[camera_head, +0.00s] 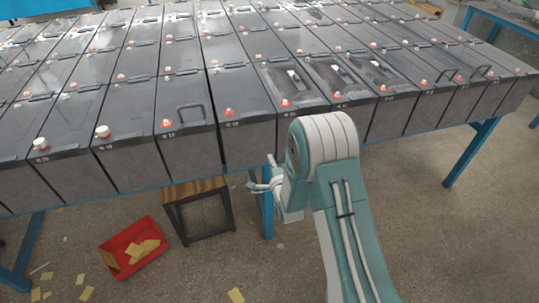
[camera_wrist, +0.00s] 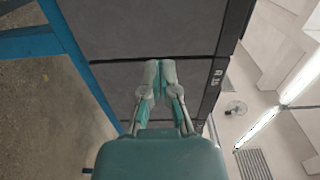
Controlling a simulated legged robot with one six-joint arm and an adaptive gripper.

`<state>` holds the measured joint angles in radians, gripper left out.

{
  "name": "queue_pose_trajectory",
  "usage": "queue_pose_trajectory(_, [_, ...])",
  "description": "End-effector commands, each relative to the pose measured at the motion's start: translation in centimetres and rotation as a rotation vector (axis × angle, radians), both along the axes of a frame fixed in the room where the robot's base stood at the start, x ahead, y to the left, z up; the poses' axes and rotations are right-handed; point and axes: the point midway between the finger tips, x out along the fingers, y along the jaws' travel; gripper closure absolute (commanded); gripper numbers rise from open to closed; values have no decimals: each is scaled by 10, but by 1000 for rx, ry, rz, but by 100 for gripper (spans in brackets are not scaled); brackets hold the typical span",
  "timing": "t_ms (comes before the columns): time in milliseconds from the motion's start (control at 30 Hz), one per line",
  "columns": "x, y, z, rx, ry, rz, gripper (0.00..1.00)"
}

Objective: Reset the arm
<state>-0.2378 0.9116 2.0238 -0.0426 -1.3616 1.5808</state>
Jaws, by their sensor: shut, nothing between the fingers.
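My arm rises from the bottom right of the head view and bends over in front of the battery rows. My gripper (camera_head: 252,186) is below the front edge of the rows, near a blue table leg. In the wrist view my gripper (camera_wrist: 160,66) is shut and empty, with its two fingers together. The fingertips point at the dark front face of a battery (camera_wrist: 140,28). I cannot tell whether they touch it.
Rows of black batteries (camera_head: 190,128) with red and white caps fill a blue-framed table (camera_head: 470,152). A wooden-topped stool (camera_head: 196,188) and a red bin (camera_head: 112,262) with yellow scraps stand below. Floor at the right is mostly clear.

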Motion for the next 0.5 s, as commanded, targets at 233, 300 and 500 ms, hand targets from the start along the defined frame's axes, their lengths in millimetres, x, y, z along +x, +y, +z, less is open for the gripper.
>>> queue_pose_trajectory(233, [-41, -14, 0, 1, 2, -1, 100])
queue_pose_trajectory(300, [-49, -16, 0, 2, 2, -1, 100])
queue_pose_trajectory(500, [-59, -17, 0, 0, 0, -1, 100])
